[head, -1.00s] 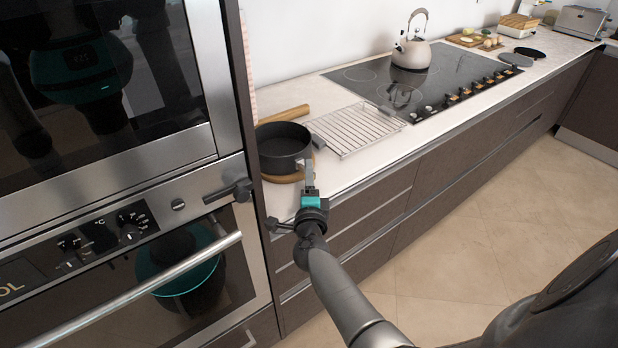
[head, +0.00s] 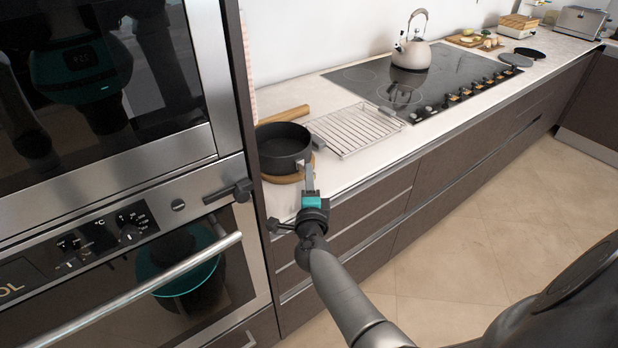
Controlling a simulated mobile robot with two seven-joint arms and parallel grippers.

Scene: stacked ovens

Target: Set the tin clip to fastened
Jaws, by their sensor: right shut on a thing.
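A dark round tin (head: 283,140) stands open-topped on a round wooden board (head: 283,178) at the near left end of the counter. The tin clip (head: 302,164) is on the tin's near right side. It is small and partly covered by my fingers, so I cannot tell its exact position. My right gripper (head: 308,178) reaches up to it from the front and is shut on the clip. My left gripper is not in view.
A wire rack (head: 352,130) lies just right of the tin, and a wooden rolling pin (head: 285,115) lies behind it. The stacked ovens (head: 120,200) rise close on the left. A hob (head: 435,80) with a kettle (head: 411,52) is farther back.

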